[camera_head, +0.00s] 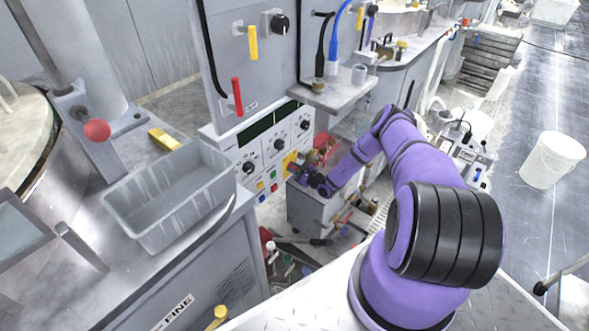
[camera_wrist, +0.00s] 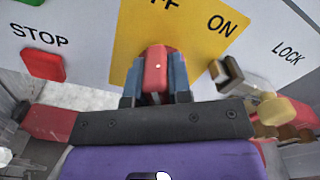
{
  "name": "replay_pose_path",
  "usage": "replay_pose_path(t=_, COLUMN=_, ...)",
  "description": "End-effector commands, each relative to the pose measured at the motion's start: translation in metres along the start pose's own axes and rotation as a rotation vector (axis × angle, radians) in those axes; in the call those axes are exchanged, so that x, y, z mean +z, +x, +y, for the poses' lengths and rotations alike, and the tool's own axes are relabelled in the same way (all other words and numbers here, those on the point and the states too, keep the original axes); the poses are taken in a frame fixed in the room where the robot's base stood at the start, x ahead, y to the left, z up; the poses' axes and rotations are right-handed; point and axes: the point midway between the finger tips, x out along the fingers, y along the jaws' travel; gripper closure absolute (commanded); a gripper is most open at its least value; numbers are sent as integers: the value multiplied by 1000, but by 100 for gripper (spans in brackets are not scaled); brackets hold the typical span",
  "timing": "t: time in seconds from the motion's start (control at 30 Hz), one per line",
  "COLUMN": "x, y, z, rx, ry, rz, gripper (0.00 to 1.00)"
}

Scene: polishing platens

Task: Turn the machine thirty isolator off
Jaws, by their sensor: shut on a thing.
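A red isolator handle (camera_wrist: 156,72) stands out from a yellow plate (camera_wrist: 190,40) in the wrist view. The plate is lettered ON at its upper right, and part of the word OFF shows at the top edge. My gripper (camera_wrist: 156,88) is shut on the red handle, with one blue-grey finger on each side of it. The handle's base and pointer are hidden, so its exact setting is not clear. In the head view my gripper (camera_head: 297,170) is at the grey control panel, against the yellow plate (camera_head: 288,160), and the handle is hidden there.
A red STOP button (camera_wrist: 43,66) is left of the plate, with a green button (camera_wrist: 30,2) above it. A metal key-like part (camera_wrist: 227,75) lies close right, near the LOCK lettering. A grey bin (camera_head: 172,195) stands on the left bench; a grey cabinet (camera_head: 308,211) is below my gripper.

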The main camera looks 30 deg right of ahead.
Motion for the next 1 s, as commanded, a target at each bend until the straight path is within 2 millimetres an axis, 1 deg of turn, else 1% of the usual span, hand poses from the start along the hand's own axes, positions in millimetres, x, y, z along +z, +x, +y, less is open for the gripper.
replay_pose_path(t=0.2, x=0, y=0, z=0, rx=-1, ry=-129, rz=0, gripper=100)
replay_pose_path(t=0.4, x=0, y=0, z=1, rx=-1, ry=-196, rz=0, gripper=100)
replay_pose_path(t=0.97, x=-1, y=0, z=1, rx=0, ry=-226, rz=0, gripper=100)
replay_pose_path(t=1.0, x=-1, y=0, z=1, rx=0, ry=-226, rz=0, gripper=76)
